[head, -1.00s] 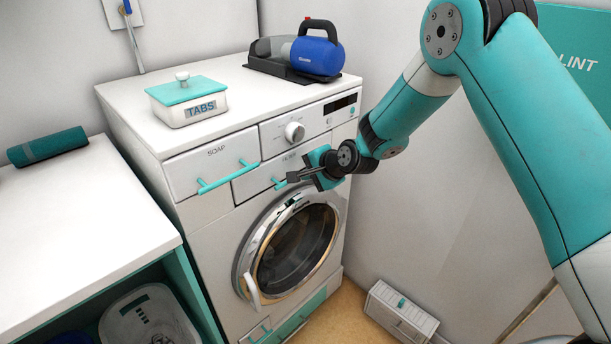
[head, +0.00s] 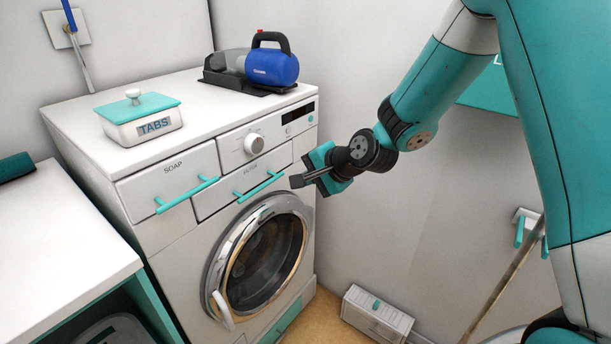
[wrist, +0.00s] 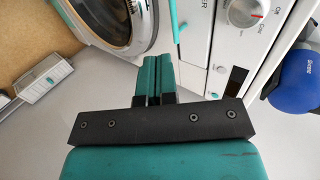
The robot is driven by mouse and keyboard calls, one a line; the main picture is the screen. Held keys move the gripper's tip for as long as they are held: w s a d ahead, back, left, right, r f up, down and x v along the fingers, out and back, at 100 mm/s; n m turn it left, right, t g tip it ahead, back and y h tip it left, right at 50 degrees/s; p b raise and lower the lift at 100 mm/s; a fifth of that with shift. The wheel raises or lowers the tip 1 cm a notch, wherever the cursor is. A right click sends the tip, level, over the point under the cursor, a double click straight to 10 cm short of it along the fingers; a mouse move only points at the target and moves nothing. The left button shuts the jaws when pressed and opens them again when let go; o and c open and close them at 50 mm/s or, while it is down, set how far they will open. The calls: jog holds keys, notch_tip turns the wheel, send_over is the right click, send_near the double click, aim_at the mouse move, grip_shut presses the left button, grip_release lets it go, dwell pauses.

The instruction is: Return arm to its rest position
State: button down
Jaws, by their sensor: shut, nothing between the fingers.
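My gripper (head: 299,180) is shut and empty, in front of the right side of the washing machine (head: 180,248) in the head view. It appears apart from the machine. In the wrist view its teal fingers (wrist: 154,75) lie together with nothing between them. My teal arm reaches in from the upper right. The machine's round door (head: 262,262) looks closed, and the soap drawer (head: 170,178) and filter drawer (head: 243,182) look shut.
On the machine stand a white TABS box (head: 140,122) with a teal lid and a blue handheld vacuum (head: 272,66). A white counter (head: 60,250) is at left. A small white box (head: 376,316) sits on the floor by the wall. A pole (head: 505,275) leans at right.

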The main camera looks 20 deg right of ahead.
jog(key=s+a+r+n+g+p, duration=0.1)
jog(key=s+a+r+n+g, duration=0.15)
jog(key=s+r+n, duration=0.35)
jog(key=s+a+r+n+g+p, duration=0.1)
jog(key=s+a+r+n+g, duration=0.2)
jog(key=s, duration=0.6)
jog(key=s+d+r+n+g+h, duration=0.1)
jog(key=s+n, duration=0.3)
jog(key=s, duration=0.4)
jog(key=s+d+r+n+g, duration=0.1)
jog(key=s+r+n+g, duration=0.1)
jog(key=s+n, duration=0.3)
jog(key=s+r, duration=0.1)
jog(key=s, duration=0.2)
jog(key=shift+r+h, duration=0.35)
jog(key=shift+h, duration=0.05)
jog(key=shift+d, duration=0.1)
